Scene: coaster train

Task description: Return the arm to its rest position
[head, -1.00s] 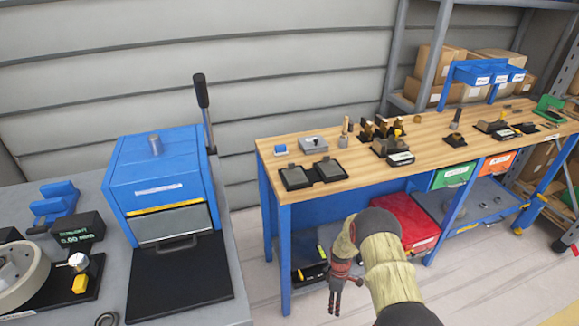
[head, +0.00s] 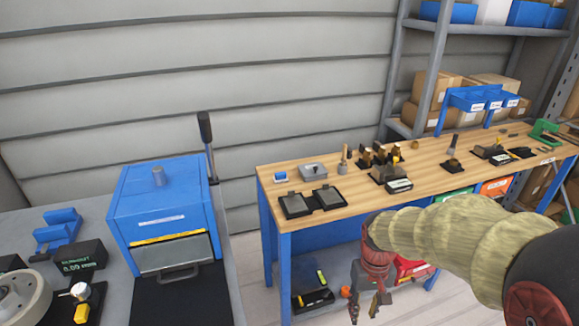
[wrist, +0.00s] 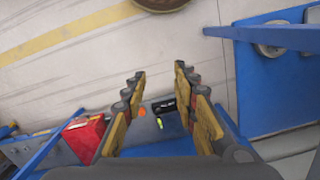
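My arm (head: 455,235) reaches in from the right of the head view, in front of the workbench. My gripper (head: 367,306) hangs from its end, pointing down, in front of the bench's lower shelf. In the wrist view my gripper (wrist: 160,85) has its two yellow-and-black fingers apart, with nothing held between them. The floor and part of the bench's lower level show beyond the fingers. The gripper appears clear of the bench top.
The wooden workbench (head: 237,172) carries black trays (head: 296,205) and small tools. A blue press box (head: 160,205) stands on the grey table at left. A red bin (wrist: 84,135) is below the bench. Open floor (wrist: 100,50) shows in the wrist view.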

